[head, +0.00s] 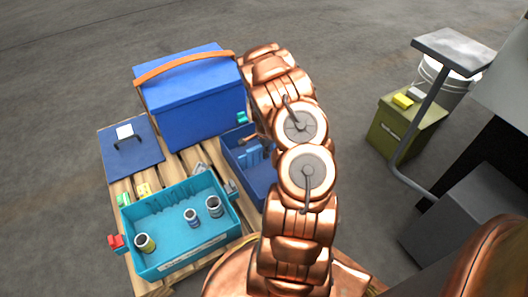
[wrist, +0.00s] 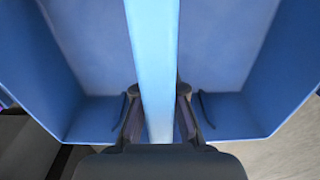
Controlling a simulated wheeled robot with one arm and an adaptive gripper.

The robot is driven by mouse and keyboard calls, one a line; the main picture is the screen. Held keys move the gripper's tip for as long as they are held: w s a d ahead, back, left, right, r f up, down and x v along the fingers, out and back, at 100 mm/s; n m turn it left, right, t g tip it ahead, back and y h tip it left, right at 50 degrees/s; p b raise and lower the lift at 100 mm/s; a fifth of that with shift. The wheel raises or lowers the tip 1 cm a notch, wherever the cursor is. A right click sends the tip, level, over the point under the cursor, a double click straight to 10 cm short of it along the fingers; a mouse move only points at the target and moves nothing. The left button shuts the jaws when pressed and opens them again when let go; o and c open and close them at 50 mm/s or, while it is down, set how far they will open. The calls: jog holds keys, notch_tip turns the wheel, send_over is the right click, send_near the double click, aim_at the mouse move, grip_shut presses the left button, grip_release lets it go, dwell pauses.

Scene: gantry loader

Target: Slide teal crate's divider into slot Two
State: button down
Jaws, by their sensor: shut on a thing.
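The teal crate (head: 190,262) stands on the pallet at the lower left of the head view. Slot marks show on its inner back wall, but I cannot read which is Two. Several small cylinders stand in it, and I see no divider there. In the wrist view, a light blue upright panel, seemingly the divider (wrist: 153,45), runs between the fingers of my gripper (wrist: 158,98), which is shut on it. Beneath is a blue crate (wrist: 45,65), which also shows partly behind my arm in the head view (head: 232,158). The panel's lower edge is unclear.
A large blue box with an orange strap (head: 200,105) stands behind the crates. A dark blue lid (head: 150,158) lies at left. A red clip (head: 116,243) sits at the teal crate's left corner. An olive box (head: 405,130) and a grey post stand at right.

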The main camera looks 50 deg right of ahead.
aim_at(265, 160)
jog(key=shift+f, duration=0.65)
jog(key=shift+f+b, duration=1.3)
jog(key=shift+f, duration=0.8)
jog(key=shift+f, duration=0.3)
jog(key=c, duration=1.2)
grip_release()
jog(key=shift+o, duration=0.4)
jog(key=o, duration=1.1)
jog(key=shift+r, duration=0.15)
